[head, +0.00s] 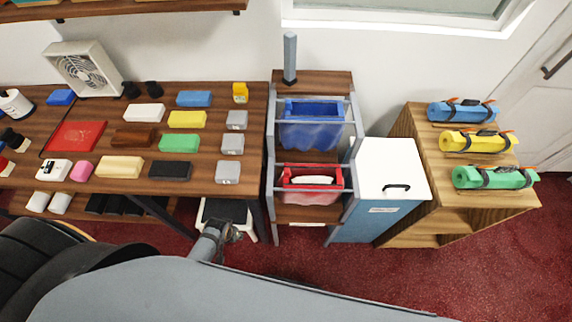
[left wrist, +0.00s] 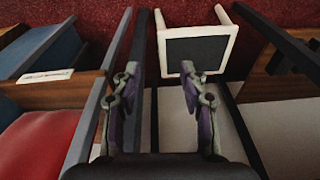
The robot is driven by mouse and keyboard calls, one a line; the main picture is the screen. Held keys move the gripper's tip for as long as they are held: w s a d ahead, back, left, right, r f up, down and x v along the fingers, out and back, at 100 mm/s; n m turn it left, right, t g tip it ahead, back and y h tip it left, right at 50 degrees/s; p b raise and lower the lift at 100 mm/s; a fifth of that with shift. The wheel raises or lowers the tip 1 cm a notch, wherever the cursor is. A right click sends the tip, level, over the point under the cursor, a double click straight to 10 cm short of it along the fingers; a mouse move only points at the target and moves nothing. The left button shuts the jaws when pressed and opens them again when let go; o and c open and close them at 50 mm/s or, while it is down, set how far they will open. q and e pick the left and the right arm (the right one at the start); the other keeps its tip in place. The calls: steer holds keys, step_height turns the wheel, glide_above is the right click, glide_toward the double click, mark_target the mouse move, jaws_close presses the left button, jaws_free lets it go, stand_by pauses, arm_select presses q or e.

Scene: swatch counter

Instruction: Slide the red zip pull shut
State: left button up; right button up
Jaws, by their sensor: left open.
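No zip pull can be made out in either view. A flat red item (head: 76,136) lies on the left counter in the head view, with faint markings on top. A red fabric bin (head: 312,194) with a pale thing in it hangs low in the grey rack. A smooth red surface (left wrist: 38,145), which looks like that bin, fills the lower left of the left wrist view. My left gripper (left wrist: 160,78) is open and empty, its fingers spread above the gap between rack and counter. My right gripper is not seen.
A white stool with a dark seat (left wrist: 194,52) stands below, and a blue bin (head: 310,128) hangs above the red one. Several coloured blocks crowd the counter (head: 210,149). A blue cabinet (head: 362,222) and a wooden stand (head: 404,143) with rolled mats are right.

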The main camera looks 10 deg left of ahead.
mark_target(287, 170)
arm_select(q)
steer(key=w+d+r+n+p, duration=0.1)
steer(key=w+r, duration=0.2)
steer(key=r, duration=0.9)
steer(key=w+d+r+n+p, duration=0.15)
steer(key=w+r, duration=0.25)
steer(key=r, duration=0.7)
steer(key=w+d+n+h, duration=0.1)
steer(key=w+n, duration=0.1)
steer(key=w+d+r+n, duration=0.1)
steer(key=w+d+n, duration=0.1)
steer(key=n, duration=0.1)
steer(key=w+d+n+h, duration=0.1)
steer(key=w+n, duration=0.1)
steer(key=shift+w+d+r+n+h, duration=0.2)
steer(key=shift+w+r+n+h, duration=0.1)
steer(key=shift+w, duration=0.1)
steer(key=w+d+r+n+g+h, duration=0.1)
steer(key=w+d+r+n+h, duration=0.2)
steer(key=w+d+r+n, duration=0.35)
steer(key=f, duration=0.4)
steer(key=w+d+f+n, duration=0.1)
steer(key=f, duration=0.2)
steer(key=d+f+n+p, duration=0.1)
steer(key=f, duration=0.3)
steer(key=shift+w+d+f+y, duration=0.25)
steer(key=shift+f+y, duration=0.05)
steer(key=shift+f, duration=0.05)
jaws_close()
